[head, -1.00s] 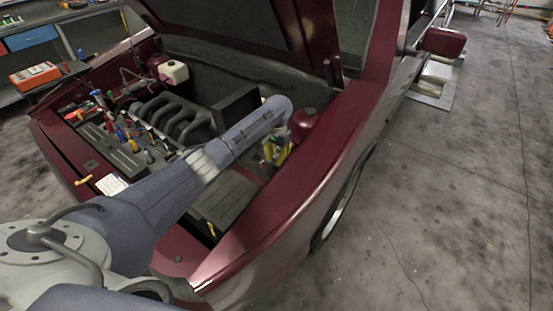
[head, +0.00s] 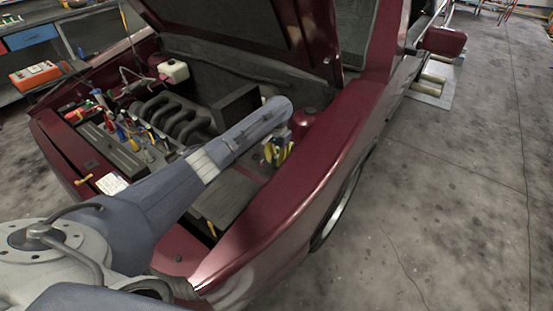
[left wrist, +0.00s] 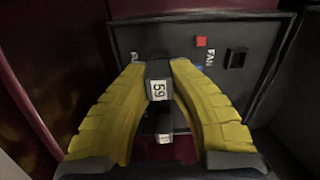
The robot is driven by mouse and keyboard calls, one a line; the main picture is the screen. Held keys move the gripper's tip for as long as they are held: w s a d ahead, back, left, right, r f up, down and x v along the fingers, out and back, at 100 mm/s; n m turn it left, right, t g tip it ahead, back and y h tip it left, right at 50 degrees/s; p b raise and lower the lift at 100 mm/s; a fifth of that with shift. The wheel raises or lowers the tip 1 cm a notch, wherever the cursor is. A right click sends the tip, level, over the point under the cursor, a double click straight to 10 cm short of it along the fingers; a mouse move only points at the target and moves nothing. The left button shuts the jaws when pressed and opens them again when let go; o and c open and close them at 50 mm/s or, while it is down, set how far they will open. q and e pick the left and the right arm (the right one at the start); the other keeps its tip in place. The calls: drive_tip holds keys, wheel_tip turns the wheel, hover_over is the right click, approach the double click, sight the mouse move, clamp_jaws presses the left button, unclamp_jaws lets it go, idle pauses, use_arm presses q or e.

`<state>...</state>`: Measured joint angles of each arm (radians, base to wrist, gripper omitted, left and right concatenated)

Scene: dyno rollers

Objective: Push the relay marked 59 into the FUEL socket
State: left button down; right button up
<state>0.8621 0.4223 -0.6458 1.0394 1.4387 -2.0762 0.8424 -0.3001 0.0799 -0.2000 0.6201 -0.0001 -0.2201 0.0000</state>
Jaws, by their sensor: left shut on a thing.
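My left gripper (left wrist: 159,75) is shut on the relay marked 59 (left wrist: 158,90), a small dark block with a white label, held between two yellow fingers. A black socket panel (left wrist: 180,38) lies beyond it in the left wrist view. The word FAN shows on the panel beside a dark socket (left wrist: 237,58). Another label at the left is partly hidden by the finger, so I cannot read FUEL. In the head view my left gripper (head: 278,152) is inside the engine bay near the right fender. Whether the relay touches the panel is unclear. My right gripper is not in view.
The maroon car's fender (head: 300,170) borders the bay on the right, and the open hood (head: 235,35) is above. An engine manifold (head: 175,118) and several tools are left of the arm.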

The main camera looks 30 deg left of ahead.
use_arm(q)
drive_tip(key=shift+f, duration=0.65)
idle(0.7)
drive_tip(key=c, duration=1.2)
unclamp_jaws()
drive_tip(key=shift+r, duration=0.1)
